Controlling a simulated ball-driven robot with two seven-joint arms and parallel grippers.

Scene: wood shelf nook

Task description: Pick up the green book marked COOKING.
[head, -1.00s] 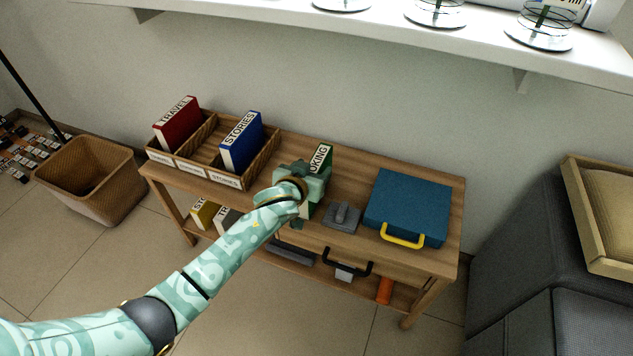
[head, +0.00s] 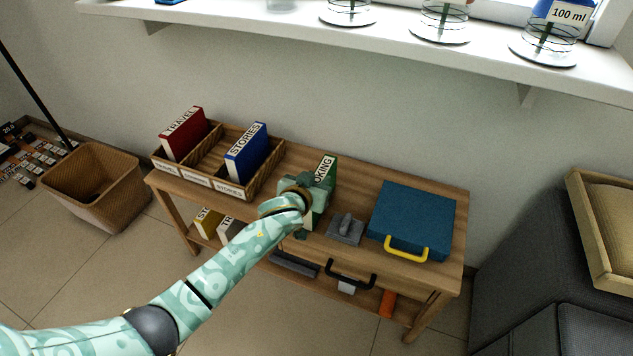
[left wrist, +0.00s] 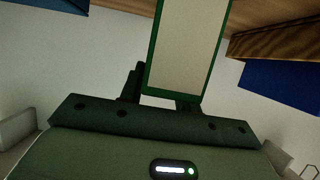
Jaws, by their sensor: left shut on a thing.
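The green book marked COOKING (head: 327,170) is upright over the wooden table, right of the book rack. Only the end of its label, "OKING", shows. My left gripper (head: 315,193) is at the book's near side and hides its lower part, so I cannot tell whether it touches the tabletop. In the left wrist view the book (left wrist: 186,48) shows its pale page side between green covers, at the fingers of my left gripper (left wrist: 160,98). The left gripper is shut on the book. My right gripper is not in view.
The book rack (head: 206,180) holds a red TRAVEL book (head: 183,136) and a blue STORIES book (head: 246,153). A grey object (head: 345,230) and a blue case (head: 412,215) stand to the right on the table (head: 451,197). A white shelf (head: 480,68) hangs above.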

